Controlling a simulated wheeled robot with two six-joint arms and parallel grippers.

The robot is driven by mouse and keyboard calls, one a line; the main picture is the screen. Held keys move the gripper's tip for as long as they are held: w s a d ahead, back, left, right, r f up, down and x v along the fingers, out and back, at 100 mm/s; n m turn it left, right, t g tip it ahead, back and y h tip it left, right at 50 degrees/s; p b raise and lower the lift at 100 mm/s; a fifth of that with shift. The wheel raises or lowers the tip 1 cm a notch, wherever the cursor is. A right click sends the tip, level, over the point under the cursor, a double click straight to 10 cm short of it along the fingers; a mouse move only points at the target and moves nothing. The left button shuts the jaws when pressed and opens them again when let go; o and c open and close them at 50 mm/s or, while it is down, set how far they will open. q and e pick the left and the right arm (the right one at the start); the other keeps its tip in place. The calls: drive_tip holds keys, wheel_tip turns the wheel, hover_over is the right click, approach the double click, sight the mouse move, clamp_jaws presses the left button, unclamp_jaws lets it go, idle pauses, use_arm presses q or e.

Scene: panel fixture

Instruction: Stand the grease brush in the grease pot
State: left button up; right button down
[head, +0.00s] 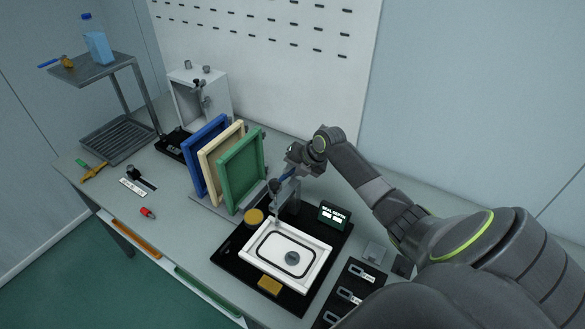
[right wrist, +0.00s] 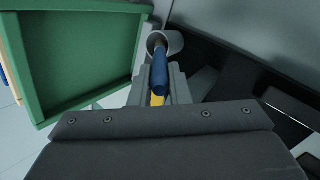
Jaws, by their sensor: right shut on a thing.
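My right gripper (head: 284,182) is shut on the blue-handled grease brush (head: 288,174), above the back of the black tray and right of the green panel. In the right wrist view, the brush (right wrist: 159,74) sticks out between the fingers (right wrist: 158,95). Its dark far end overlaps the mouth of a round grey pot (right wrist: 174,44), probably the grease pot. I cannot tell whether that end is inside the pot or only in front of it. The pot is hard to make out in the head view behind the gripper. My left gripper is out of view.
Blue (head: 206,158), cream (head: 219,162) and green panels (head: 241,168) stand upright in a rack close left. The black tray (head: 237,263) holds a white frame (head: 312,273) and a yellow-topped round item (head: 254,217).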

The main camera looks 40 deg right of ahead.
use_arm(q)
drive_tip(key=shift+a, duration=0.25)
